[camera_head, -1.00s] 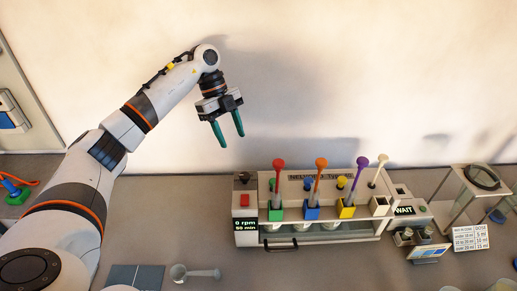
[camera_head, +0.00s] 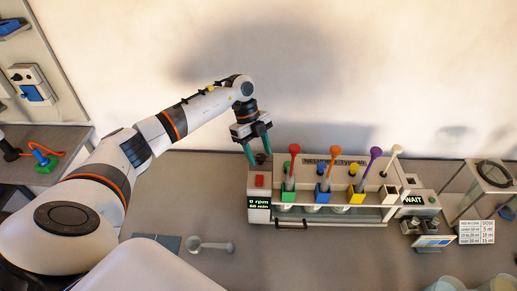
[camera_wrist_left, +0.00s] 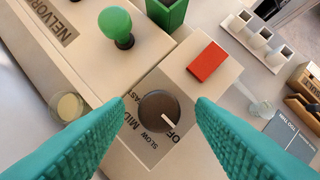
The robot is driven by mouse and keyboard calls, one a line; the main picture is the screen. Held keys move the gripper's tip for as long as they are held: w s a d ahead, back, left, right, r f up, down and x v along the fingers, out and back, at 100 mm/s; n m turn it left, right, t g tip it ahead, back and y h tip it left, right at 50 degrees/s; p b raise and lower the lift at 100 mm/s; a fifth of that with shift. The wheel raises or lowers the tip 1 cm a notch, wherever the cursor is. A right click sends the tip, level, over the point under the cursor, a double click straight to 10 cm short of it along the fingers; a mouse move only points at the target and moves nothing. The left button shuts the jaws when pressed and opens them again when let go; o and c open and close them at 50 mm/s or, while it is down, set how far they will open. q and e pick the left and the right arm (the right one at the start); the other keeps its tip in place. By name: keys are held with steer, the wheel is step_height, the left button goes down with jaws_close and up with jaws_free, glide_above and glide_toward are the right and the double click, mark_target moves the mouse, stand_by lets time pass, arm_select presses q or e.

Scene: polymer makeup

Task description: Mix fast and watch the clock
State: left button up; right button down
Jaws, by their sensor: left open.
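The mixer (camera_head: 330,212) stands on the bench with several coloured blocks and paddles along it. At its left end are a red button (camera_head: 260,181) and a display (camera_head: 258,203) reading 0 rpm; its minutes line looks like 60. My left gripper (camera_head: 258,160) is open above that end. In the left wrist view its teal fingers (camera_wrist_left: 160,112) lie on either side of a dark round knob (camera_wrist_left: 158,108), without a visible grip on it. The knob's white mark points toward the OFF lettering. The red button (camera_wrist_left: 207,62) lies beyond the knob. My right gripper is not in view.
Right of the mixer are a WAIT display (camera_head: 413,200), a dose card (camera_head: 476,231) and a clear stand (camera_head: 478,190). A spoon-like scoop (camera_head: 212,245) lies in front of the mixer's left end. Cups (camera_head: 445,284) stand at the lower right.

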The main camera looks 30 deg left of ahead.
arm_select(q)
steer(key=c, duration=1)
steer(key=shift+o, duration=0.2)
